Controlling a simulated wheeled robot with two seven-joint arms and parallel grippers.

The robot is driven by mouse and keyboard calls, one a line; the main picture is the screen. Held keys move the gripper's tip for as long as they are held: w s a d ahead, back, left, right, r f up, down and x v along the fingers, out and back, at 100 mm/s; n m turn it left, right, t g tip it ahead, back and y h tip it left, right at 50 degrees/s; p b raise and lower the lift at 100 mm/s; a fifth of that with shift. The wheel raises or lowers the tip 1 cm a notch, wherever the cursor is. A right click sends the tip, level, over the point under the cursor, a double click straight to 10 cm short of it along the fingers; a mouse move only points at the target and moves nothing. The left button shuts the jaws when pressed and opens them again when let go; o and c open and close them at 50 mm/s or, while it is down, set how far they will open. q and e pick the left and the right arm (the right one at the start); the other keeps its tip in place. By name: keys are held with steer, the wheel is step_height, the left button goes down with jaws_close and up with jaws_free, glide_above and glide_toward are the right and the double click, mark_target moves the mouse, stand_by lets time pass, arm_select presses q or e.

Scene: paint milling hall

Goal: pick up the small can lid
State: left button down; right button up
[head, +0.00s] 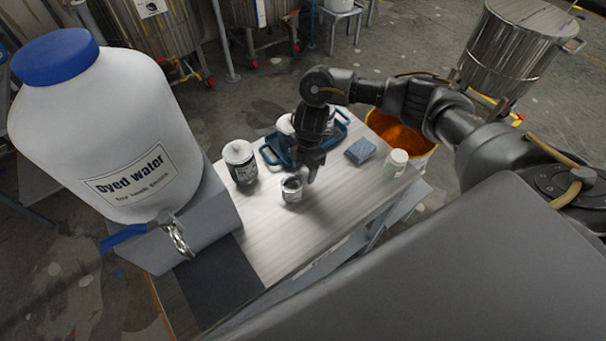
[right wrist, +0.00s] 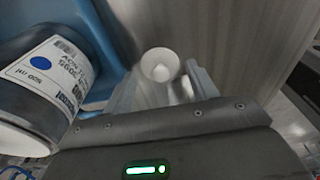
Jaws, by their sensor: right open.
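My right gripper (head: 305,172) points down just above and behind this can. In the right wrist view a white round piece with a central knob, which looks like the small can lid (right wrist: 158,62), lies between and beyond the open fingers. The fingers appear apart from it. I cannot tell whether the lid sits on the can. My left gripper is out of view.
A blue tray (head: 270,153) holds a labelled can (right wrist: 40,88) close beside my right gripper. A large dyed water container (head: 110,130) is at left. The table front (head: 290,235) is clear.

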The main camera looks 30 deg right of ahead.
mark_target(303, 171)
steer(key=shift+f, duration=0.65)
steer(key=c, duration=0.7)
steer(key=shift+c, duration=0.3)
steer(key=shift+r, duration=0.1)
steer(key=shift+r, duration=0.55)
step_height(303, 171, up, 9)
steer(key=s+a+r+n+p, duration=0.2)
steer(key=s+a+n+p, duration=0.1)
steer(key=a+n+p, duration=0.2)
steer(key=n+p, duration=0.2)
steer(key=p, duration=0.2)
steer(key=shift+s+a+r+n+g, duration=0.3)
steer(key=shift+s+r+g, duration=0.05)
steer(key=shift+r+g, duration=0.05)
